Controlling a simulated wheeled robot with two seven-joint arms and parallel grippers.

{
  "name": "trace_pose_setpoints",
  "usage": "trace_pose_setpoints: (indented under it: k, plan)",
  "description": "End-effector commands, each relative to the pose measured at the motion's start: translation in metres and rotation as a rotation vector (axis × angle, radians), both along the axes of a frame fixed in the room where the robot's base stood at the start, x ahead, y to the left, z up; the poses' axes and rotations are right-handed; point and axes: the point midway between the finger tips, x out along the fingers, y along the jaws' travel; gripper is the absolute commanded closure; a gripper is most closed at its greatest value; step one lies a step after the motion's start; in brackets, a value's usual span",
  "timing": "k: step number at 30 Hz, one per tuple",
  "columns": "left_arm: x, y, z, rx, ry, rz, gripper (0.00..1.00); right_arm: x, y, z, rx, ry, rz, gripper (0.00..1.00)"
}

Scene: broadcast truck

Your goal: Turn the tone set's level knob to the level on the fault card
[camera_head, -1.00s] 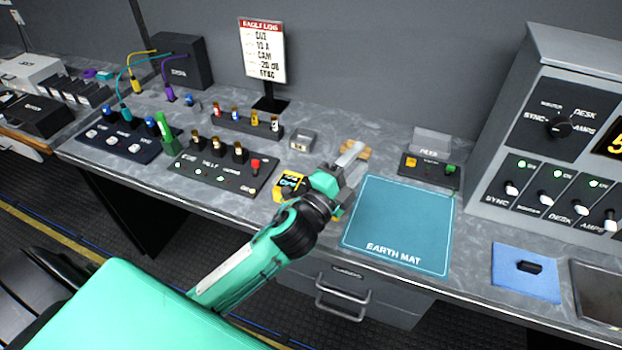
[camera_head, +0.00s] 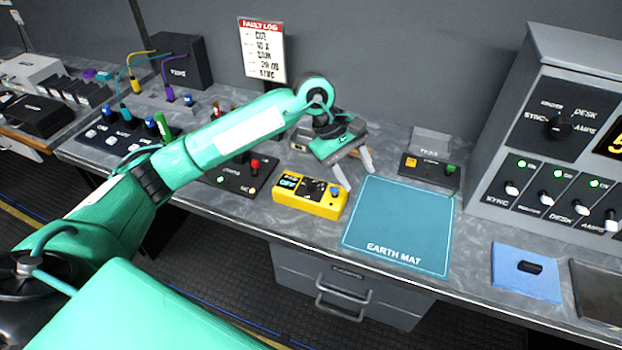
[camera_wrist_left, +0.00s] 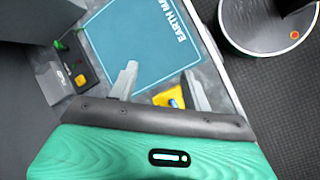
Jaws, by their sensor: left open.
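The yellow tone set (camera_head: 309,205) lies on the bench left of the earth mat. Its small display reads OFF, and it has a dark knob and a blue one on top. The fault card (camera_head: 262,50) stands at the back under a red FAULT LOG heading; one line seems to read -20 dB. My left gripper (camera_head: 355,169) is open and empty, above the bench just behind the tone set, fingers pointing down. In the left wrist view, a yellow corner of the tone set (camera_wrist_left: 162,98) with a blue knob shows between the open fingers (camera_wrist_left: 160,78). My right gripper is out of view.
The blue earth mat (camera_head: 400,225) lies flat and clear right of the tone set. A small box with yellow and green buttons (camera_head: 430,170) sits behind it. A tall switch panel (camera_head: 550,150) stands at right. My left arm covers part of the black knob panels at left.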

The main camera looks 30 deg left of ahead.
Motion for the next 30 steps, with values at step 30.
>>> trace_pose_setpoints:
  k: [30]
  plan:
    - [0.026, 0.119, -0.077, 0.511, -0.024, -0.066, 0.51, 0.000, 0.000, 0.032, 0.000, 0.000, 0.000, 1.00]
